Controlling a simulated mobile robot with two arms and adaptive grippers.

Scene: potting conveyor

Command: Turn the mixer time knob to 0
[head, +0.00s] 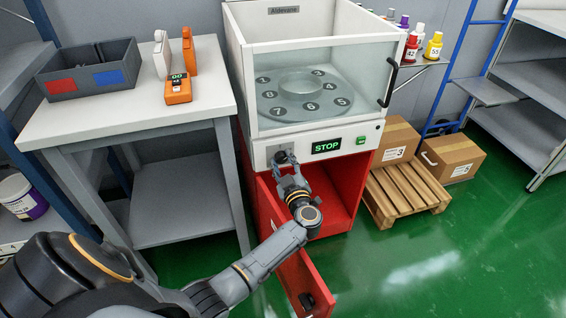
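The mixer (262,148) is a white machine with a clear glass chamber on a red base cabinet. Its front panel has a "STOP" display (326,146) with green letters and a green button (361,141). A dark round knob (280,155) sits at the panel's left, partly hidden by my gripper. My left gripper (286,160) is at the knob, with its fingers at or around it. I cannot tell whether the fingers press on it, and the knob's markings are too small to read. My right gripper is not in view.
The cabinet's red door (305,283) stands open below my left arm. A table (120,117) at the left holds a grey bin (90,85) and orange devices. A wooden pallet (405,190) with cardboard boxes stands right of the mixer. Green floor (450,260) is clear at the front right.

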